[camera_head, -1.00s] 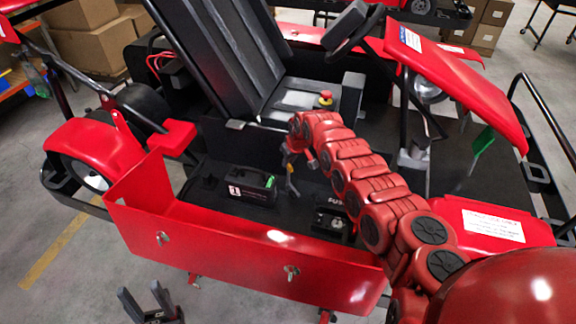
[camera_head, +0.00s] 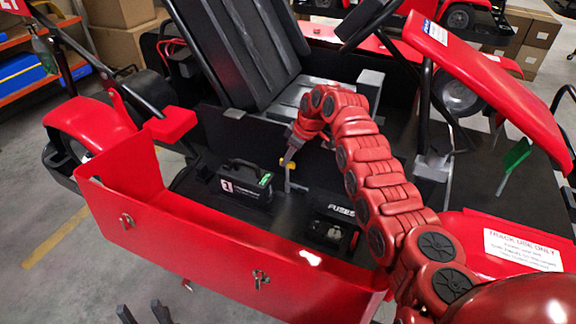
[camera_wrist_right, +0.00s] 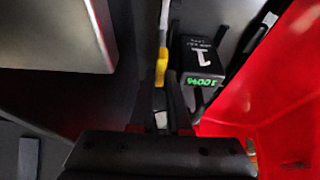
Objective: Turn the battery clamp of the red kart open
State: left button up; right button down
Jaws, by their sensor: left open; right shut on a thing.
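The red kart (camera_head: 200,246) has its side panel open to a black floor. On it sits a black battery (camera_head: 246,185) marked 1, with a green display; it also shows in the right wrist view (camera_wrist_right: 197,62). Beside its right end is the battery clamp (camera_head: 289,184), yellow in part. In the right wrist view the clamp's yellow piece (camera_wrist_right: 161,66) is between my right fingertips. My right gripper (camera_head: 287,161) is shut on the clamp; its fingers partly hide it. My left gripper (camera_head: 144,311) is open and empty, outside the red panel at the bottom edge.
A black fuse box (camera_head: 333,222) lies right of the clamp. The seat (camera_head: 238,55) stands behind, with a grey block (camera_head: 370,80) and steering wheel near my right arm. The red panel's raised wall borders the bay in front.

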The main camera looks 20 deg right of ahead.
dwell(0.3)
jog(key=c, duration=0.9)
grip_release()
jog(key=shift+f, duration=0.1)
jog(key=shift+d+r+b, duration=0.1)
jog(key=shift+r+b, duration=0.25)
jog(key=shift+b, duration=0.05)
jog(key=shift+b+v, duration=1.95)
jog(key=shift+v, duration=6.4)
